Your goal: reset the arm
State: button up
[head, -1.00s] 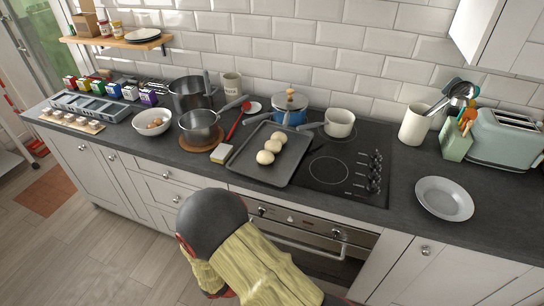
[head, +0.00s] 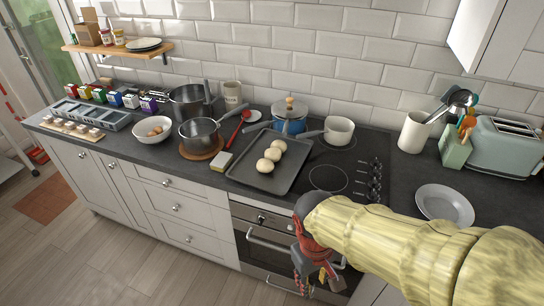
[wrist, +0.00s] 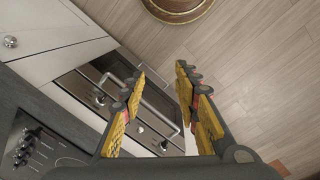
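My arm, in a yellow cover, reaches in from the lower right of the head view. My gripper (head: 318,280) hangs in front of the oven (head: 270,240), below the worktop edge. In the wrist view, its two yellow-padded fingers (wrist: 161,72) stand apart with nothing between them. It is open and empty, with the oven front and wooden floor beyond it.
The slate worktop (head: 400,180) holds a baking tray (head: 238,170) with dough balls (head: 271,155), a saucepan (head: 200,132), a white bowl (head: 152,130) and a plate (head: 444,203). The plate lies close behind my arm. The floor (head: 120,250) at left is clear.

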jog(key=s+d+r+m+t, duration=0.1)
jog(key=d+r+m+t, duration=0.1)
jog(key=d+r, duration=0.2)
jog(key=s+d+r+m+t+y, duration=0.1)
jog(key=d+r+m+t, duration=0.2)
jog(key=r, duration=0.6)
jog(key=shift+s+d+r+t, duration=0.3)
jog(key=shift+d+r, duration=0.1)
jog(key=shift+d, duration=0.6)
jog(key=shift+a, duration=0.1)
jog(key=shift+c, duration=0.5)
